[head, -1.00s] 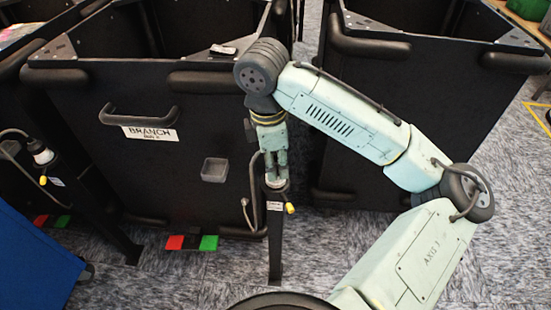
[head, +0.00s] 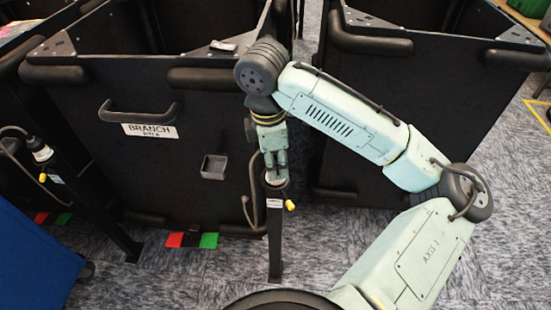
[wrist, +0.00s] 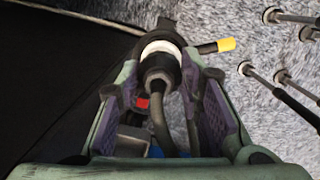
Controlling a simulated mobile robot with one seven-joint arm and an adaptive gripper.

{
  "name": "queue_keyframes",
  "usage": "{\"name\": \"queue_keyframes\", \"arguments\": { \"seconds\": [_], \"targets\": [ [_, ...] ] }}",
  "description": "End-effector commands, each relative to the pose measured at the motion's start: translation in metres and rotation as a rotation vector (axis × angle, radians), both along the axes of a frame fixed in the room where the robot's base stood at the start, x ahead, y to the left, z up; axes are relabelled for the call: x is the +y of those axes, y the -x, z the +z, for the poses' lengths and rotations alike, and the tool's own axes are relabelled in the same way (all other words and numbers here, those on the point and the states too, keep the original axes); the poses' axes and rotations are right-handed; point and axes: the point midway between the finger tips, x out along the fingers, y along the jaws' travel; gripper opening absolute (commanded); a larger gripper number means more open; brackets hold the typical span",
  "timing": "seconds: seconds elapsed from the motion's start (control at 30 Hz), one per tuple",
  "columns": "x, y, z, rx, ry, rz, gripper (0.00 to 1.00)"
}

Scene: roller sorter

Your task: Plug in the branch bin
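The black branch bin (head: 100,170) stands upright at left centre in the head view, its BRANCH label (head: 150,131) under a handle. Beside its right side stands a thin black post (head: 275,240) with a yellow-tipped lever (head: 290,205). My gripper (head: 276,180) points down over the post top. In the wrist view my gripper (wrist: 162,68) has its fingers closed against both sides of a black plug (wrist: 160,68) with a white ring. The plug is in line with the post's dark socket (wrist: 165,32); full seating cannot be told. A grey cable (head: 252,190) hangs beside the bin.
Another post with a white-ringed plug (head: 42,153) stands at the left. A second black bin (head: 390,130) stands at the right. Red (head: 175,240) and green (head: 209,240) floor marks lie at the branch bin's foot. A blue panel (head: 35,270) fills the lower left.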

Motion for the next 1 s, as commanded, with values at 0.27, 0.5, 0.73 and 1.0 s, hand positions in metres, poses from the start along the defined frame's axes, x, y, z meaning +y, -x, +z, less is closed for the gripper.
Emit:
{"name": "queue_keyframes", "arguments": {
  "seconds": [0.27,0.5,0.73,1.0],
  "targets": [
    [0.0,0.0,0.0,0.001,0.0,0.0,0.52],
    [0.0,0.0,0.0,0.001,0.0,0.0,0.56],
    [0.0,0.0,0.009,-0.002,0.001,-0.001,0.56],
    [0.005,0.003,0.061,-0.004,0.003,0.0,0.56]
  ]
}}
